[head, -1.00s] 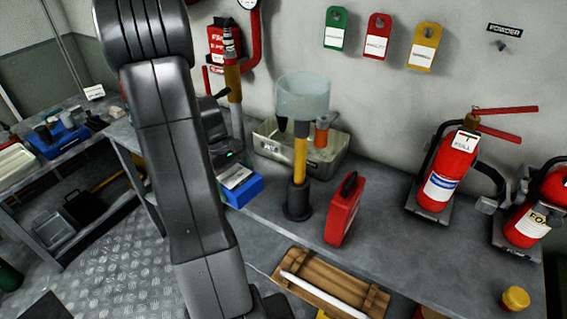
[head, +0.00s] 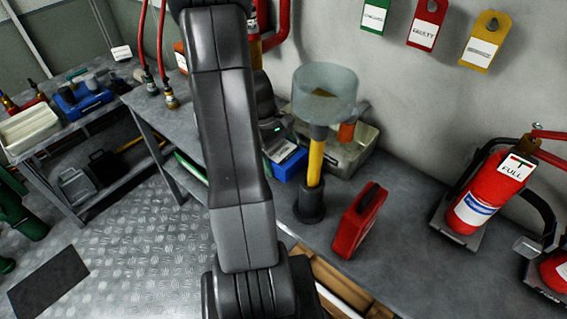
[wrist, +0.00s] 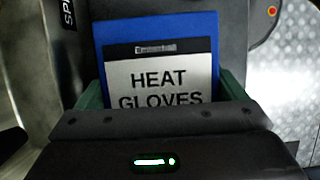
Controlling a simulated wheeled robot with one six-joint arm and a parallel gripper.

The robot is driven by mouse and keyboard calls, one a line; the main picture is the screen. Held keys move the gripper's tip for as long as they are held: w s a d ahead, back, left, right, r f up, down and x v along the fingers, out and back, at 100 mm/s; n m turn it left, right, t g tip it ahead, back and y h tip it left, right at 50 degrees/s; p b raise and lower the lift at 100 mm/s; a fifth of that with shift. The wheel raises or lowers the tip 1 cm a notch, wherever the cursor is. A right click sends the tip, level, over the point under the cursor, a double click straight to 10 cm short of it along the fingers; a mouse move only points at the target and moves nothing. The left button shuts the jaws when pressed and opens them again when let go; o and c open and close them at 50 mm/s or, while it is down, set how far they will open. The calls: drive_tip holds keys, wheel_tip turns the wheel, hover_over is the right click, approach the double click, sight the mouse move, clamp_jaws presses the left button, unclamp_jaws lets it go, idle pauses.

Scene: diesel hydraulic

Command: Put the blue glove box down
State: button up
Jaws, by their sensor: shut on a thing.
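The blue glove box (head: 291,165) has a white label on top and shows in the head view beside the yellow-handled post. In the wrist view the blue box (wrist: 157,27) reads "HEAT GLOVES". My gripper (wrist: 162,92) is shut on it, with a green pad at each side. In the head view my gripper (head: 272,128) is partly hidden behind my arm. The box is at the bench (head: 395,255); I cannot tell whether its underside touches the top.
A post with a clear cup (head: 314,165) stands close right of the box. A metal tray (head: 352,155) is behind, and a red case (head: 360,222) is to the right. A red extinguisher (head: 490,195) stands further right. Clear bench lies between case and extinguisher.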

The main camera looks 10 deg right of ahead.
drive_tip(key=shift+f, duration=1.95)
drive_tip(key=shift+f, duration=0.1)
